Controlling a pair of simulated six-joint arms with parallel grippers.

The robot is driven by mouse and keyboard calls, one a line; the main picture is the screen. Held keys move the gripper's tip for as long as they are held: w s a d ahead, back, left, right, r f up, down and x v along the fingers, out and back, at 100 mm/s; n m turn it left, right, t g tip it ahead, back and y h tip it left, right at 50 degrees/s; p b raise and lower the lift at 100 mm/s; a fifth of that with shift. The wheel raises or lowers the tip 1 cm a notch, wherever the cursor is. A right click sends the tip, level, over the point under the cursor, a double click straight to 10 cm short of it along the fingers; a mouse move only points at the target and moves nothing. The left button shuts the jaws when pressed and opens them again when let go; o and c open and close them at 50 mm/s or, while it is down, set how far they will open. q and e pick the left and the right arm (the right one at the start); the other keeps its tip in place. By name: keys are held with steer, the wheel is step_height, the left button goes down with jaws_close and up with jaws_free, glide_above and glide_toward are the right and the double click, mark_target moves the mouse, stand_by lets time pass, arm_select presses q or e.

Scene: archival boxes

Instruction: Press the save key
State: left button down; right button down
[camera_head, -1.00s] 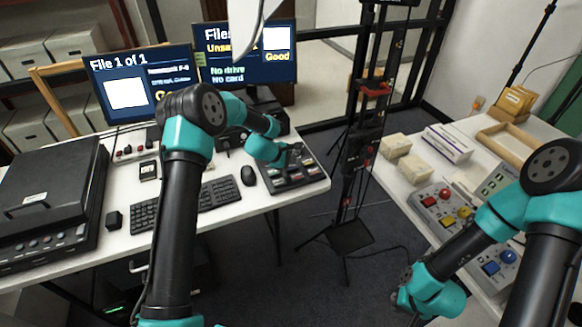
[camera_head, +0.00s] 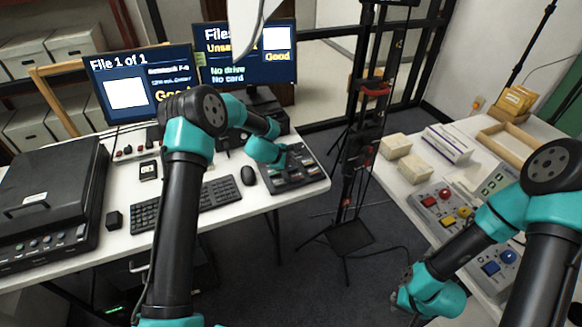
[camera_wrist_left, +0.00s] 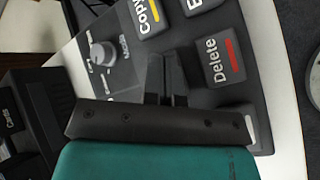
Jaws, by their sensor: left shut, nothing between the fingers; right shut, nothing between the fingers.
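A dark key panel (camera_head: 308,172) with several keys lies at the right end of the left desk. It also fills the left wrist view (camera_wrist_left: 258,100), showing a white-labelled "Copy" key (camera_wrist_left: 148,14) with a yellow bar, a cut-off key (camera_wrist_left: 200,4), a "Delete" key (camera_wrist_left: 220,62) with a red bar, and a grey knob (camera_wrist_left: 101,52). My left gripper (camera_wrist_left: 167,62) is shut and empty over the panel, left of the Delete key; contact is unclear. In the head view the left gripper (camera_head: 290,154) partly covers the panel. I can read no save label. My right gripper's fingers are out of view.
Two monitors read "File 1 of 1" (camera_head: 138,82) and "Unsaved", "No drive", "No card" (camera_head: 246,55). A keyboard (camera_head: 220,191) and mouse (camera_head: 248,176) lie left of the panel. A black scanner-like case (camera_head: 50,185) stands far left. A button console (camera_head: 445,205) is on the right table.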

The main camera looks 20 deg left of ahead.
mark_target(291, 168)
arm_select(q)
steer(key=shift+f, duration=0.3)
steer(key=shift+r, duration=0.15)
stand_by(0.5)
steer(key=shift+r, duration=0.75)
steer(key=shift+r, duration=0.1)
steer(key=shift+r, duration=2.45)
steer(key=shift+s+f, duration=0.1)
